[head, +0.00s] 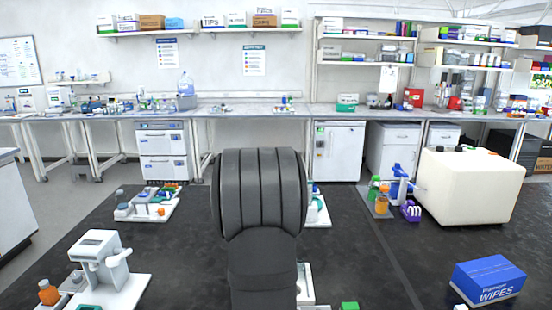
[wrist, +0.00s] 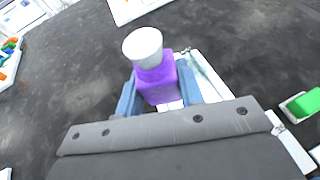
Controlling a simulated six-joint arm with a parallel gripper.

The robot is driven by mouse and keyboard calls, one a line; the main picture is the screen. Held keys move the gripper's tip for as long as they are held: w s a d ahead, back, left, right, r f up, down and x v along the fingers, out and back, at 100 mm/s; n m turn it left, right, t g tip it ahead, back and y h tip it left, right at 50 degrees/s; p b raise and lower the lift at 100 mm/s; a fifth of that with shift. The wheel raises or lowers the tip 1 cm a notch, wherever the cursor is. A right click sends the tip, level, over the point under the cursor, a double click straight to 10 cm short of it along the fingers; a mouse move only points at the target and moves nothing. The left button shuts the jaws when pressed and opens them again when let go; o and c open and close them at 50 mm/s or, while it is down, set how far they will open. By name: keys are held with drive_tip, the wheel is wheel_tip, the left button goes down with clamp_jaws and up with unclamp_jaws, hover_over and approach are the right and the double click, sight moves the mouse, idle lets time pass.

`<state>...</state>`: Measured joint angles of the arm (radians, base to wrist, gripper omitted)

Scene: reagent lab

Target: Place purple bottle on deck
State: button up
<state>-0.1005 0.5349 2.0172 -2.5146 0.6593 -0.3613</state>
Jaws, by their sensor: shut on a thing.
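The purple bottle (wrist: 157,82) with a white cap (wrist: 143,46) is in the wrist view, upper middle. My gripper (wrist: 160,95) has its blue fingers on either side of the bottle and is shut on it. A white flat piece (wrist: 212,78) shows behind and right of the bottle; I cannot tell whether it is the deck, or whether the bottle touches it. In the head view my dark arm fills the middle and hides the gripper and the bottle.
In the head view, a white device (head: 101,253) and orange bottle (head: 48,292) stand at left, a blue wipes box (head: 488,279) and large cream box (head: 470,188) at right. A green block (wrist: 304,104) is at the right of the wrist view. Dark tabletop left of the bottle is clear.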

drive_tip(key=shift+a, duration=0.9)
